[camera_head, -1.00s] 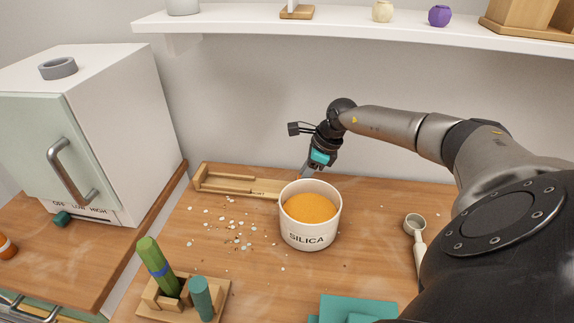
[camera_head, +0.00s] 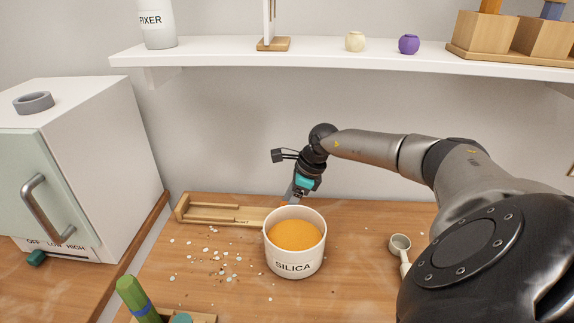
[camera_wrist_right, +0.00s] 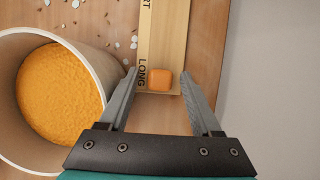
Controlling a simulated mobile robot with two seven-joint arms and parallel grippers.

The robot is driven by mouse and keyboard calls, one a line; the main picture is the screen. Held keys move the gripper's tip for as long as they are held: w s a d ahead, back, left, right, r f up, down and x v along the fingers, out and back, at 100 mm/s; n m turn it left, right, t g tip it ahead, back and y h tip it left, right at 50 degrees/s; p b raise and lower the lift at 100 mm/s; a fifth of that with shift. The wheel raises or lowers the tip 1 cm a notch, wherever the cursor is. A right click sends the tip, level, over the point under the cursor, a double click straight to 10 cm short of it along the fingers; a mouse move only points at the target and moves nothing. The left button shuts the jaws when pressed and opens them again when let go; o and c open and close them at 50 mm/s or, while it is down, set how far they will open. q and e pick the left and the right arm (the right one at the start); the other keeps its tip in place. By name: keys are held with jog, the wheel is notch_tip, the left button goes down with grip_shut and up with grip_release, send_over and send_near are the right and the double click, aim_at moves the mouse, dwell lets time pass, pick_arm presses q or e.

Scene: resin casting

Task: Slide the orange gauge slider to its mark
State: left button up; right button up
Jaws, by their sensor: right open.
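The orange gauge slider (camera_wrist_right: 161,80) is a small block on the wooden gauge (camera_wrist_right: 165,35), beside the word LONG in the right wrist view. The gauge (camera_head: 224,217) lies near the back of the bench in the head view, its right end partly hidden behind the SILICA pot. My right gripper (camera_wrist_right: 159,73) is open, its fingers on either side of the slider with a gap visible on both sides. In the head view my right gripper (camera_head: 291,197) points down just behind the pot. My left gripper is not in view.
The white SILICA pot (camera_head: 295,264), full of orange grains, stands close beside my right gripper. Pale chips are scattered left of it. A scoop (camera_head: 400,244) lies to the right. A white cabinet (camera_head: 95,170) is at the left and a shelf (camera_head: 330,55) runs above.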

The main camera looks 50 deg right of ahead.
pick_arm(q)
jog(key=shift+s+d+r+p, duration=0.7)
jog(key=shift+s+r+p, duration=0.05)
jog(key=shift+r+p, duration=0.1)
pick_arm(e)
jog(key=v, duration=1.1)
jog(key=shift+s+r, duration=0.2)
jog(key=shift+r, duration=0.15)
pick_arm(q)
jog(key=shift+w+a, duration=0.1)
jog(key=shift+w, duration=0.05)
pick_arm(e)
jog(key=shift+d, duration=0.1)
